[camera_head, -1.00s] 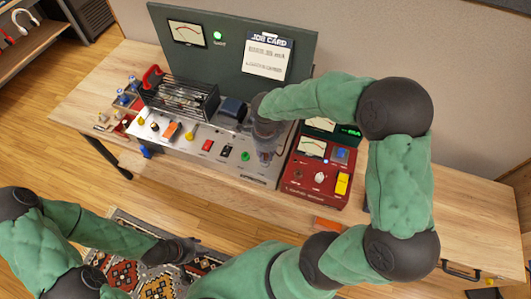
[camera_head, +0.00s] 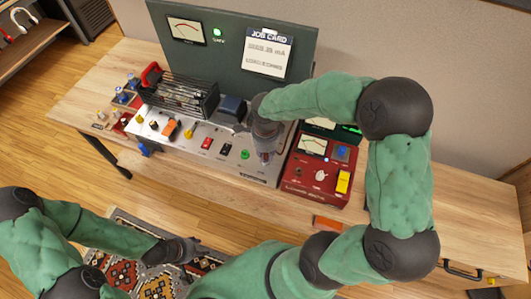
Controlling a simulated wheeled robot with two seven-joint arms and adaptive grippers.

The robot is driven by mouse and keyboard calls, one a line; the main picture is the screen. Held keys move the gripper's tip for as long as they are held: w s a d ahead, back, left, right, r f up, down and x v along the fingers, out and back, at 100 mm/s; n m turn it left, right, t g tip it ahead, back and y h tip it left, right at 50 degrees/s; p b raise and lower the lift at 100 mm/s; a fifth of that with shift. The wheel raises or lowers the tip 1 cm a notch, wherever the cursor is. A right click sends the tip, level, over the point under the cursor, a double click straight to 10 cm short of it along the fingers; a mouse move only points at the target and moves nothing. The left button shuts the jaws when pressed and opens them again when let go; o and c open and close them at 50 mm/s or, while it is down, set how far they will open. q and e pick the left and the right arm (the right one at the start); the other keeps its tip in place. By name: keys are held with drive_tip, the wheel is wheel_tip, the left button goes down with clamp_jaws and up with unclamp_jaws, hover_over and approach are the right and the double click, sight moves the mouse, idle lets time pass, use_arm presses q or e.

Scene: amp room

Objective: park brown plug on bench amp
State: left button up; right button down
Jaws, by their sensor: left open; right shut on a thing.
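The bench amp (camera_head: 185,152) is a long pale-grey chassis on the wooden bench, with a tube cage on top and coloured plugs, switches and sockets along its sloped front. My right gripper (camera_head: 265,156) reaches down over the right end of this front panel. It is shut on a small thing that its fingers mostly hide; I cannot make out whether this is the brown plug. I cannot pick out a brown plug for certain elsewhere. My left gripper (camera_head: 190,250) is open and empty, low over the patterned rug, away from the bench.
A red instrument box (camera_head: 318,183) with a meter and white knob stands close right of my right gripper. The green back panel (camera_head: 225,60) carries a meter, a lit lamp and a job card (camera_head: 267,52). The right part of the bench (camera_head: 470,210) is largely clear.

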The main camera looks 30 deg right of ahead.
drive_tip(key=shift+f+b, duration=0.4)
drive_tip(key=shift+f, duration=0.1)
idle(0.4)
drive_tip(key=c, duration=1)
unclamp_jaws()
drive_tip(key=shift+c, duration=0.2)
wheel_tip(320, 180, up, 12)
